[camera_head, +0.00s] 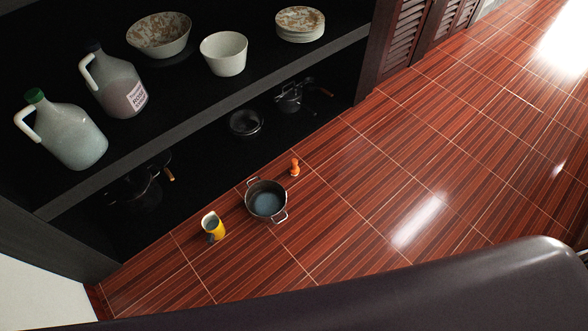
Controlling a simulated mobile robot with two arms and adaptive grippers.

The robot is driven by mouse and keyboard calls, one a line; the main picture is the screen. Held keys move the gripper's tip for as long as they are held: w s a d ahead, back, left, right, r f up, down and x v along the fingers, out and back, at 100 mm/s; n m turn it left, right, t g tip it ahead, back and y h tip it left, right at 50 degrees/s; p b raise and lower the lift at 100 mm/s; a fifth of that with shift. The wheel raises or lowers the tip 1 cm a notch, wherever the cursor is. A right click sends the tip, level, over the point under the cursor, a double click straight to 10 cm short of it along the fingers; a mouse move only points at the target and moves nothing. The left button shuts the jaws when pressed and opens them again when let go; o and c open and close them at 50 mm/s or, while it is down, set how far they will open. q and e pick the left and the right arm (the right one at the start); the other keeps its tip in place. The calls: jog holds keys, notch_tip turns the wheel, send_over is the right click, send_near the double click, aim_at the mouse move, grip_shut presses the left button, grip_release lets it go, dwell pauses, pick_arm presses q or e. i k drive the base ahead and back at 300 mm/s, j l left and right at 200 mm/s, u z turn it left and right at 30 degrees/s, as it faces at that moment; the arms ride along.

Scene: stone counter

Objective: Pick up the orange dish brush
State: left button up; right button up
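A small orange object (295,167), which looks like the dish brush, stands on the reddish wood-striped floor just behind and to the right of a metal pot. It is small in the picture, so its bristles cannot be made out. Nothing is touching it that I can see. Neither of my grippers shows in the head view.
The two-handled pot (266,200) and a yellow container (213,227) stand on the floor by the dark shelf (210,112). Jugs, bowls and plates (300,25) stand on the shelf, pans below. A dark rounded surface (400,285) crosses the front. Floor to the right is clear.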

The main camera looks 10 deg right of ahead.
aim_at(294, 170)
jog(key=i+l+u, duration=0.1)
jog(key=u, duration=0.3)
jog(key=l+u, duration=0.2)
jog(key=u, duration=0.25)
jog(key=i+l+u, duration=0.2)
jog(key=l+u, duration=0.15)
jog(key=l, duration=0.85)
jog(key=l+u, duration=0.4)
jog(key=l, duration=0.8)
